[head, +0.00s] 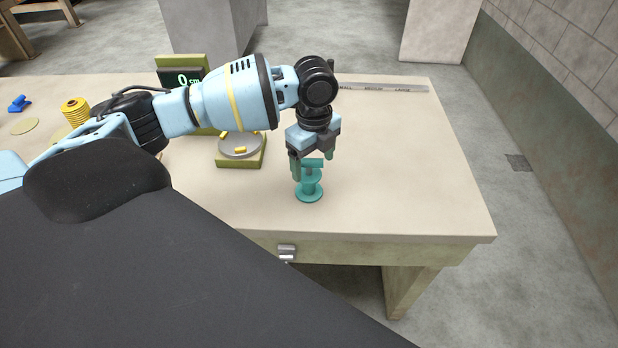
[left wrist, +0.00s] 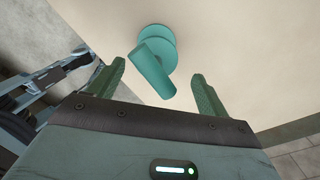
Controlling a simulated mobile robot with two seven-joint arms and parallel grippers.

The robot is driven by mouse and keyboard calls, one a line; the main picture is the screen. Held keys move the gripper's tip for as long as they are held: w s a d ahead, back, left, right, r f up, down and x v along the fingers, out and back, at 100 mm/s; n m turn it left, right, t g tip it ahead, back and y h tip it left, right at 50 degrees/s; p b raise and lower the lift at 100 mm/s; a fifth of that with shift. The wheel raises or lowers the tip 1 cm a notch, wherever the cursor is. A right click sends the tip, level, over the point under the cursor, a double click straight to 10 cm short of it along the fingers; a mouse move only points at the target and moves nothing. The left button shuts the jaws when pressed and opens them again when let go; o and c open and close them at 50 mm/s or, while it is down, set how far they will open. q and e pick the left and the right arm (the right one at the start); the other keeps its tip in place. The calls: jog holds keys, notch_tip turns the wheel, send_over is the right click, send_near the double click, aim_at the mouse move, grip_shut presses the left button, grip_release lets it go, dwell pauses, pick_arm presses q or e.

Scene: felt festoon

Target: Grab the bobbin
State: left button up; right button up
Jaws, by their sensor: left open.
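The teal bobbin (head: 311,189) stands on the table near its front edge in the head view. It has a round base flange and a wider piece at its top. My left gripper (head: 312,170) points down over the bobbin, with its fingers around the level of the bobbin's top. In the left wrist view the bobbin (left wrist: 156,58) shows ahead of and between the two open green fingers (left wrist: 158,84), and neither finger visibly touches it. My right gripper is not in view.
The table (head: 400,180) is clear to the right of the bobbin. A scale (head: 241,158) with yellow pieces on its round pan stands left of the gripper. A yellow spool (head: 75,110) and a blue piece (head: 19,103) are at far left. A ruler-like strip (head: 385,88) lies at the back.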

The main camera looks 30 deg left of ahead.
aim_at(309, 173)
pick_arm(q)
jog(key=f, duration=0.2)
jog(key=a+f, duration=0.1)
jog(key=f, duration=0.1)
jog(key=shift+s, duration=0.35)
jog(key=shift+d+f, duration=0.1)
jog(key=shift+f, duration=0.45)
jog(key=c, duration=1.1)
